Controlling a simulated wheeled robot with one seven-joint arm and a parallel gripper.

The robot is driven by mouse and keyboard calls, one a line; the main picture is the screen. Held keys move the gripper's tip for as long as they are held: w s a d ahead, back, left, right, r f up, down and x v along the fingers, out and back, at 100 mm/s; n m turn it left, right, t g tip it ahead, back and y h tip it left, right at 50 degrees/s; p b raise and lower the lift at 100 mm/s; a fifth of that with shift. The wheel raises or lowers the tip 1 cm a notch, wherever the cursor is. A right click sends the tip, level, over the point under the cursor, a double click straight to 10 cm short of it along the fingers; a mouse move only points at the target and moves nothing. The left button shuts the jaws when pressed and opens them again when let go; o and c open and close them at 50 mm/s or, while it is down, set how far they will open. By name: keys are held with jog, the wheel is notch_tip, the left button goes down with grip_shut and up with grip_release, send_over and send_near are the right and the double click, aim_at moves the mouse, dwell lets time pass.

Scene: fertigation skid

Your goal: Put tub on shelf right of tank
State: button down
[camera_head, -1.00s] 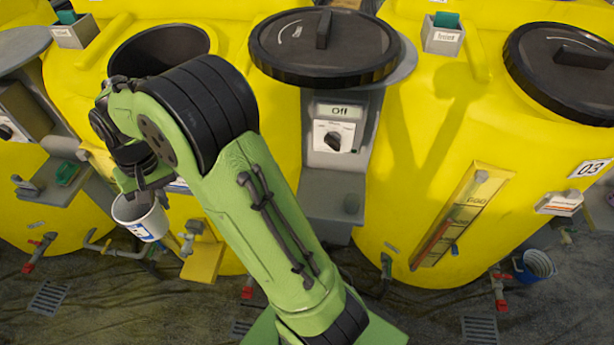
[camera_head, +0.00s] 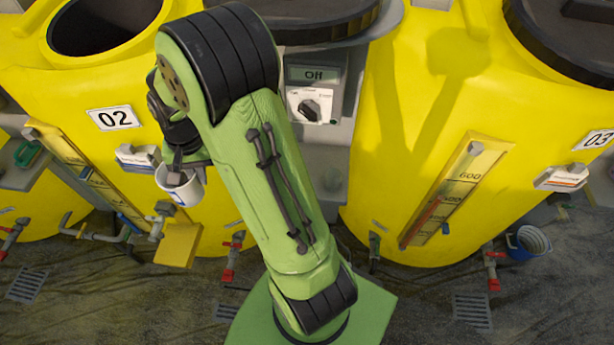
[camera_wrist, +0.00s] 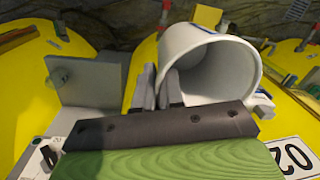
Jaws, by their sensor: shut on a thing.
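My gripper (camera_head: 178,168) is shut on the wall of a white tub (camera_head: 184,190) near its rim. The tub hangs in front of the yellow tank 02 (camera_head: 95,90). In the wrist view the tub (camera_wrist: 215,62) lies with its open mouth toward the camera, beside the fingers (camera_wrist: 158,88), and looks empty. A grey shelf (camera_head: 333,160) is between tanks 02 and 03, below a controller reading "Off"; my arm hides part of it. A grey plate with a round knob, probably this shelf (camera_wrist: 95,85), shows left of the fingers in the wrist view.
The yellow tank 03 (camera_head: 400,130) stands right of the shelf. The controller (camera_head: 312,95) is above the shelf. Pipes and valves with red handles (camera_head: 230,262) stick out low at the tanks. A blue bucket (camera_head: 528,243) sits at the right.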

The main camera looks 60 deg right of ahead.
jog(key=s+d+f+m+b, duration=0.4)
jog(key=s+f+m+b, duration=0.15)
jog(key=s+f, duration=0.3)
jog(key=s+d+f+m+b, duration=0.4)
jog(key=s+f+b, duration=0.25)
jog(key=f, duration=0.35)
jog(key=w+d, duration=0.4)
jog(key=d, duration=0.5)
jog(key=w+d, duration=0.4)
jog(key=d, duration=0.5)
jog(key=shift+h, duration=0.4)
notch_tip(320, 180, down, 7)
jog(key=b, duration=0.3)
jog(key=shift+s+a+f, duration=0.1)
jog(key=shift+r, duration=0.2)
jog(key=shift+f, duration=0.1)
